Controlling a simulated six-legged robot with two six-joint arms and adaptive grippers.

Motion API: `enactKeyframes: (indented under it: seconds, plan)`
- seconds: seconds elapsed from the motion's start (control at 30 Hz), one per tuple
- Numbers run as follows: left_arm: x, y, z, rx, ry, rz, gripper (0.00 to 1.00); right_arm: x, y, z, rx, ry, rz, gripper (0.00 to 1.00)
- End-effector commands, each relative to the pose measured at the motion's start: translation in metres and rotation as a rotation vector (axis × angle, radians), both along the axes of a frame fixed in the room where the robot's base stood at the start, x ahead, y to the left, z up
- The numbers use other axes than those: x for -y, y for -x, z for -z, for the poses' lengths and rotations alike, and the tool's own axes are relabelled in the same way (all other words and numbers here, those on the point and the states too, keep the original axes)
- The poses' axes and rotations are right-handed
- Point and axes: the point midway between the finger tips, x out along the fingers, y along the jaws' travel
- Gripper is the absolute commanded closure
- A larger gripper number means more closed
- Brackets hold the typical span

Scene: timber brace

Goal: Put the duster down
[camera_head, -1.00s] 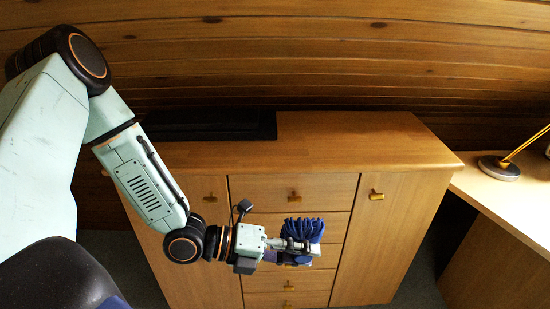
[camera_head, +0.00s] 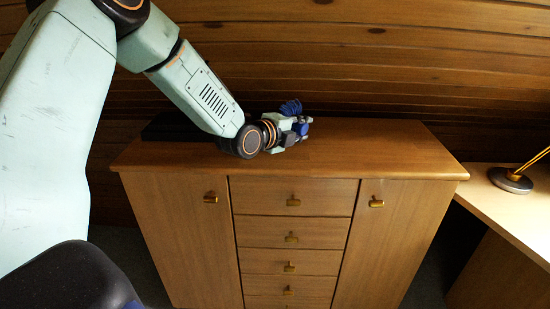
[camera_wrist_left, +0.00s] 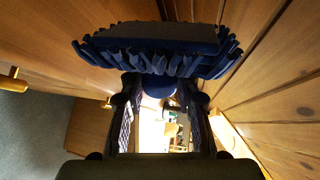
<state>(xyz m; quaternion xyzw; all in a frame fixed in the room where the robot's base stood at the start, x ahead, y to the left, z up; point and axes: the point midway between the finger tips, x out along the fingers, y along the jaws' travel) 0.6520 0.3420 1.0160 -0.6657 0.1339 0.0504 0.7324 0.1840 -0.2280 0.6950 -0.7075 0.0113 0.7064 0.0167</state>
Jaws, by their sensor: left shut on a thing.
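The duster (camera_head: 291,107) is blue with a fringed head. In the head view it shows small at the end of my left gripper (camera_head: 303,124), over the top of the wooden cabinet (camera_head: 380,150). In the left wrist view the duster (camera_wrist_left: 150,45) spans the upper middle, with its dark backing up and blue fringe down. My left gripper (camera_wrist_left: 158,105) is shut on the duster, its fingers on either side of a blue part below the head. I cannot tell whether the duster touches the cabinet top. My right gripper is not in view.
A flat black thing (camera_head: 175,127) lies on the cabinet's left part, partly behind my arm. The cabinet top's right part is clear. A wooden plank wall (camera_head: 400,60) rises behind. A desk (camera_head: 520,205) with a lamp (camera_head: 512,180) stands at right.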

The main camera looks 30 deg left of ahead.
Motion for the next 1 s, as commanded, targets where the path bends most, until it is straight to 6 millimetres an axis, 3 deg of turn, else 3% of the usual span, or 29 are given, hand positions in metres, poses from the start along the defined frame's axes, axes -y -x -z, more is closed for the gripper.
enactKeyframes:
  seconds: [0.2, 0.37, 0.7, 1.0]
  plan:
    - [-0.036, -0.015, -0.019, 0.006, 0.045, -0.203, 1.00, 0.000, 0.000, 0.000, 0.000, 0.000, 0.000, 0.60]
    - [-0.048, -0.017, -0.020, 0.008, 0.067, -0.275, 1.00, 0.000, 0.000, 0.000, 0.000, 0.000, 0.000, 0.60]
    - [-0.049, -0.017, 0.034, 0.008, 0.075, -0.291, 1.00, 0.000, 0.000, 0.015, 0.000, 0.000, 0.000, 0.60]
    - [-0.049, -0.017, 0.058, 0.008, 0.076, -0.291, 1.00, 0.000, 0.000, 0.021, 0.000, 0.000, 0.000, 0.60]
